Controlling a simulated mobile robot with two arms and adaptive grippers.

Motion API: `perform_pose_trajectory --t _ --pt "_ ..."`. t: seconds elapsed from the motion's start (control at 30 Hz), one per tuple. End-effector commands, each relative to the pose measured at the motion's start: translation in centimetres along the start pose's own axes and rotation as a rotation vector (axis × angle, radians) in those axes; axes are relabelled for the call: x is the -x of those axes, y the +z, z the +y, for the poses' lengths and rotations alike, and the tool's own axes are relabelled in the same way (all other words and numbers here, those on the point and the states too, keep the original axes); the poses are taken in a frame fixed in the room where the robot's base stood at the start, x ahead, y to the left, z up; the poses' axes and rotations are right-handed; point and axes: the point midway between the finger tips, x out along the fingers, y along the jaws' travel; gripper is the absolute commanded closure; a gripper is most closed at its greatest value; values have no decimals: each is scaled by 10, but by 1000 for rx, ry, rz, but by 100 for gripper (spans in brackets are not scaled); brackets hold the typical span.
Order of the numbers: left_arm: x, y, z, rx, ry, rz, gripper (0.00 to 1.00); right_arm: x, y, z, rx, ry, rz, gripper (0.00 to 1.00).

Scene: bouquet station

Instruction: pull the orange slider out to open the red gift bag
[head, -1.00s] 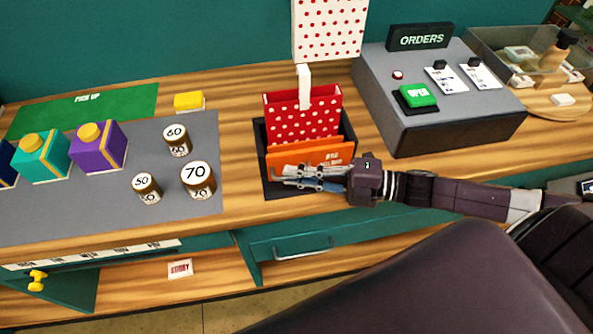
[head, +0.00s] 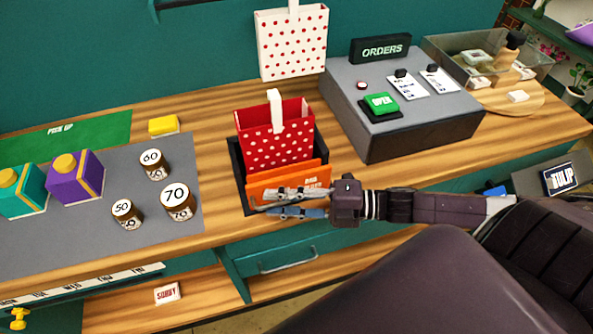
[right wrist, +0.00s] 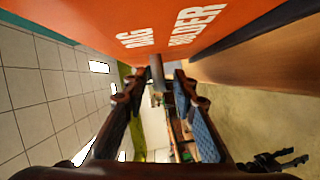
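The red gift bag (head: 275,152) with white dots and a white handle stands upright in a black holder (head: 237,160) on the counter. The orange slider (head: 262,186), with white lettering, is in front of the bag in the holder. My right gripper (head: 262,204) reaches in from the right, its fingers along the slider's front. In the right wrist view the slider (right wrist: 90,22) fills the top. A grey knob (right wrist: 157,73) stands between the parted fingertips (right wrist: 157,84); contact is not clear. My left gripper (right wrist: 290,157) seems to show small at lower right, fingers apart.
A grey order box (head: 400,120) stands right of the bag; a white dotted bag (head: 291,45) hangs behind it. Numbered jars (head: 177,203) and a purple box (head: 76,178) stand on the grey mat (head: 100,240) at left. A drawer handle (head: 288,262) is below.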

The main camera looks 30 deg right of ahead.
Motion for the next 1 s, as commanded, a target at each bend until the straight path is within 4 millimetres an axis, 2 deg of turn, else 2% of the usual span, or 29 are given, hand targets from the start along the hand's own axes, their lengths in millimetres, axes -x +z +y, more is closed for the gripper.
perform_pose_trajectory --t 0.7,1.0 --pt "0 -1 1 0 1 1 60 85 -2 -2 -2 -5 1 74" --pt "0 -1 1 0 1 1 60 111 -2 -1 -1 -3 0 74"
